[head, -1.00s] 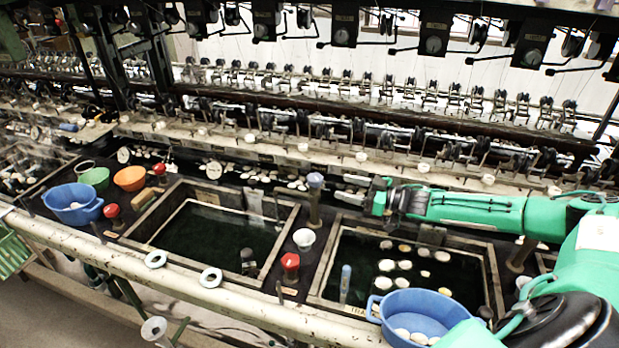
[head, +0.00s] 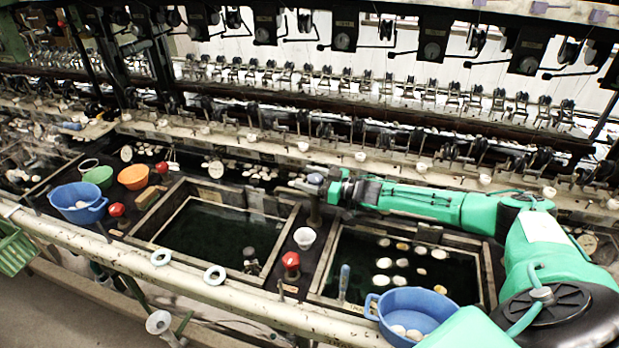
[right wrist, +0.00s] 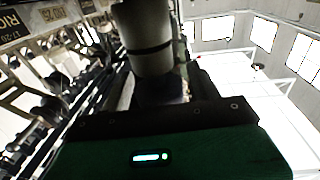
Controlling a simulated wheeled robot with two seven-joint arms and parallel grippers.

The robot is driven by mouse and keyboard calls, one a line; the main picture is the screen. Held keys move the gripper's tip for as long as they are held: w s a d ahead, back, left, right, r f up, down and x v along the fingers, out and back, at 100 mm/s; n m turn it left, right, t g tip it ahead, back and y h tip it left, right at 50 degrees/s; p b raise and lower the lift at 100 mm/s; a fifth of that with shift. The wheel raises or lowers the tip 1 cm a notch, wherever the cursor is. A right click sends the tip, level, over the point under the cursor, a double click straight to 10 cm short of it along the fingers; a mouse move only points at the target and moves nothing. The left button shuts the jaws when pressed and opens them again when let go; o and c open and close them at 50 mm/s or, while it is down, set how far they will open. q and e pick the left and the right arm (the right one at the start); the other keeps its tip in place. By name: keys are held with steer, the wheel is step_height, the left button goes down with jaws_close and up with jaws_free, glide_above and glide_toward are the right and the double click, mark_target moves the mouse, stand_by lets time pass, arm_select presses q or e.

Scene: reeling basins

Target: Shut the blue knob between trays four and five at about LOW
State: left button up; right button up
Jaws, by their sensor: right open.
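The blue knob (head: 315,179), pale blue-grey, tops a dark upright post at the back between the two dark water trays, the left tray (head: 284,262) and the right tray (head: 318,275). My right gripper (head: 311,186) comes in from the right at the knob's height, with its open fingers beside or around it. I cannot tell whether they touch it. In the right wrist view a grey cylinder with a dark band (right wrist: 148,40) stands close in front of the camera; I cannot tell what it is. My left gripper is not in view.
A red knob (head: 291,260) and a white cup (head: 304,237) stand between the trays, nearer the front. A blue basin (head: 400,323) sits at the right tray's front. Blue, green and orange bowls stand at left. The reeling rail (head: 400,168) runs behind.

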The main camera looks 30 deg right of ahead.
steer(key=c, duration=1)
steer(key=shift+o, duration=0.2)
steer(key=shift+m+t+h+p, duration=0.3)
steer(key=shift+m+t+h, duration=0.15)
steer(key=shift+h, duration=0.25)
steer(key=shift+d+m+t+h+p, duration=0.1)
steer(key=shift+m+t+h+p, duration=0.7)
steer(key=shift+m+h, duration=0.5)
steer(key=m+h+p, duration=0.1)
steer(key=h+p, duration=0.2)
steer(key=m+t+h+p, duration=0.1)
steer(key=shift+w+d+r+m+h+p, duration=0.15)
steer(key=shift+d+m+h+p, duration=0.1)
steer(key=shift+m+h+p, duration=0.15)
steer(key=shift+d+m+h+p, duration=0.2)
steer(key=shift+m+h+p, duration=0.75)
steer(key=shift+h+p, duration=0.55)
steer(key=shift+d+h, duration=0.1)
steer(key=shift+h, duration=0.2)
